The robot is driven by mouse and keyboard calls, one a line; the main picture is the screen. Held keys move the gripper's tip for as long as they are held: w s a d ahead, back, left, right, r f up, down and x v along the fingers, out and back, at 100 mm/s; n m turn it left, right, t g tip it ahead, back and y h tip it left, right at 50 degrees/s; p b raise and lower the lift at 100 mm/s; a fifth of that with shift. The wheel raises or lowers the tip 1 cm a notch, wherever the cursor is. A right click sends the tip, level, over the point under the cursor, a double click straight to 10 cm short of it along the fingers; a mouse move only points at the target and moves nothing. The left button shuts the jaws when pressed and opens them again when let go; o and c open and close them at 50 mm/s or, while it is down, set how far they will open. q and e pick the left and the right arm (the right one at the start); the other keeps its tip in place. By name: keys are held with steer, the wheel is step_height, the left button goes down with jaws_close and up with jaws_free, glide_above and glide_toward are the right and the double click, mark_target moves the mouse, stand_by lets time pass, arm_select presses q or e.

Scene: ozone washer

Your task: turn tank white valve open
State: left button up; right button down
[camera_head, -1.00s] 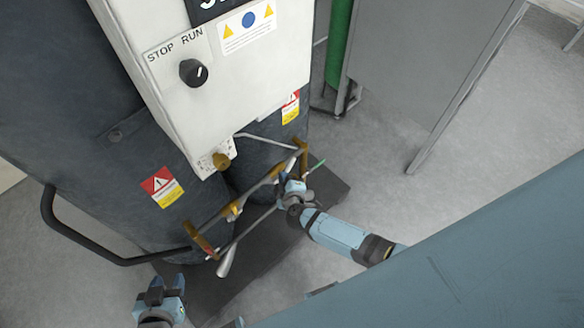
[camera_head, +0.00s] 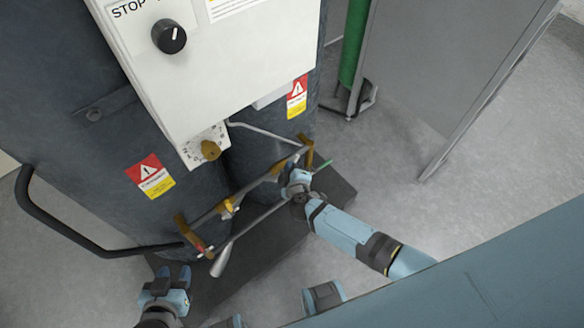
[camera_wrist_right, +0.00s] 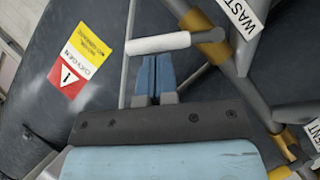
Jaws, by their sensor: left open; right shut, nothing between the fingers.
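The white valve handle (camera_wrist_right: 157,43) is a short white bar at the end of a brass fitting, in the upper middle of the right wrist view. My right gripper (camera_wrist_right: 155,62) is shut and empty, with its blue fingertips just below the handle; whether they touch it is unclear. In the head view my right gripper (camera_head: 297,176) is at the right end of the brass and grey piping (camera_head: 235,205), hiding the valve there. My left gripper (camera_head: 172,272) is open and empty at the lower left, below the piping.
Dark tanks (camera_head: 75,140) with warning stickers (camera_head: 150,177) stand behind the piping. A white control box (camera_head: 225,70) is above, and a black rail (camera_head: 70,235) curves at left. A WASTE label (camera_wrist_right: 240,16) is right of the handle.

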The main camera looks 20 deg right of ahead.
steer(key=shift+d+y+p, duration=0.2)
steer(key=shift+y+p, duration=0.1)
steer(key=shift+p, duration=0.65)
